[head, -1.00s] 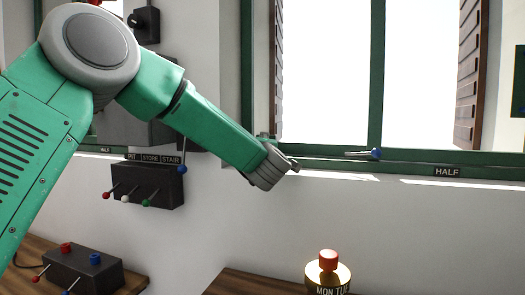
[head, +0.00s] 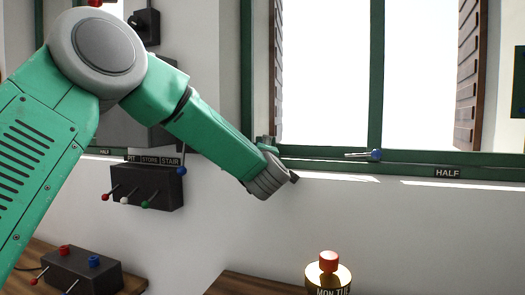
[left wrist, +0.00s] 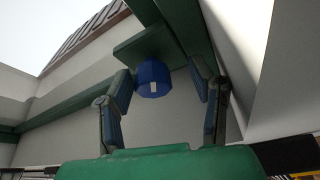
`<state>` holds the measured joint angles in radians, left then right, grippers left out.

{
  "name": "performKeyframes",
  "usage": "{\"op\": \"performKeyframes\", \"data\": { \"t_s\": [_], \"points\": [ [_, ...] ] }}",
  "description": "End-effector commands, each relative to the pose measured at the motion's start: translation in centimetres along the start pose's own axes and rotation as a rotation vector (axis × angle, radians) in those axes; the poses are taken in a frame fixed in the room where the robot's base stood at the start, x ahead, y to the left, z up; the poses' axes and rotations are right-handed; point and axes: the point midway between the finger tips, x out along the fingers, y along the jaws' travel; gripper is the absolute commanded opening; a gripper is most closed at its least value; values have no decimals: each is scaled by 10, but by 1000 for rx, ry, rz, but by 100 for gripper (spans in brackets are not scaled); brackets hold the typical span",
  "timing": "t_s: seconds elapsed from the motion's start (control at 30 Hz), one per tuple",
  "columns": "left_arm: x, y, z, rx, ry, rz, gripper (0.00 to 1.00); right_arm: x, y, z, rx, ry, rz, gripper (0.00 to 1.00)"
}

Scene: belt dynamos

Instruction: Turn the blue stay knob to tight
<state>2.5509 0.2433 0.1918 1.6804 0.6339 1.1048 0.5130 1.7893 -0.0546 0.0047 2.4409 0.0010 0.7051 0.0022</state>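A round blue knob (left wrist: 153,79) with a white mark faces me in the left wrist view, in front of a green plate. My left gripper (left wrist: 161,76) is open, with one finger on each side of the knob and visible gaps between. In the head view my left gripper (head: 291,179) is at the lower left of the window, its fingers mostly hidden behind the wrist. A blue knob with a grey lever (head: 376,155) shows on the window's bottom rail; I cannot tell if it is the same knob. My right gripper is not in view.
A green window frame (head: 375,80) with brown shutters (head: 468,85) stands behind. A HALF label (head: 447,172) is on its sill. A dark lever box (head: 147,186) hangs on the wall at left. A brass cylinder with a red top (head: 328,262) stands below.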

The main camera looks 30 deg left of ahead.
Motion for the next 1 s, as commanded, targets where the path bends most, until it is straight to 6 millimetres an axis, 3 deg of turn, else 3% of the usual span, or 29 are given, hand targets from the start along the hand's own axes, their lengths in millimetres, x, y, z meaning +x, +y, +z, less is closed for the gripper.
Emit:
{"op": "performKeyframes", "data": {
  "t_s": [0.37, 0.8, 1.0],
  "points": [
    [-9, 4, -2, -4, 3, 7, 49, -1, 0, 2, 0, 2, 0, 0],
    [-95, 2, 0, -2, 0, 5, 49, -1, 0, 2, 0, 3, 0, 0],
    [-115, 0, 0, -2, 2, 3, 49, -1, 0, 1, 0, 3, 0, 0]
  ]
}}
